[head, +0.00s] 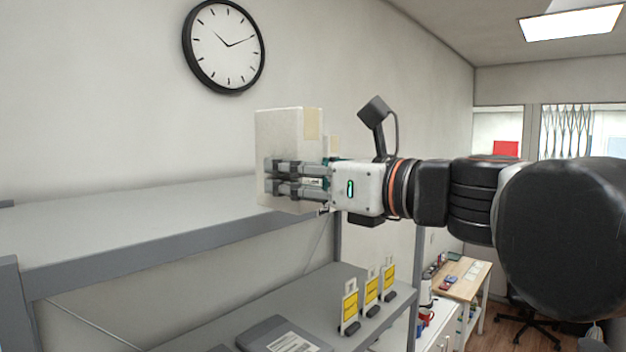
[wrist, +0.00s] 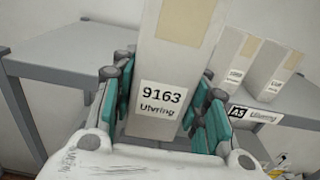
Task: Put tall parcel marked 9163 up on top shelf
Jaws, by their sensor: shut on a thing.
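The tall white parcel (head: 288,132) is upright in my gripper (head: 270,177), at the right end of the top shelf (head: 120,222) in the head view. In the wrist view, its label on the parcel (wrist: 160,97) reads 9163. The fingers of my gripper (wrist: 163,82) are shut on its two sides. The top shelf also shows in the wrist view (wrist: 60,52). I cannot tell whether the parcel's base touches the shelf or hangs clear of it.
Two other pale parcels, a nearer one (wrist: 232,62) and a farther one (wrist: 272,70), stand to the right in the wrist view, above an A5 shelf tag (wrist: 256,116). The top shelf's left part is bare. Yellow cards (head: 371,290) stand on the lower shelf (head: 240,325).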

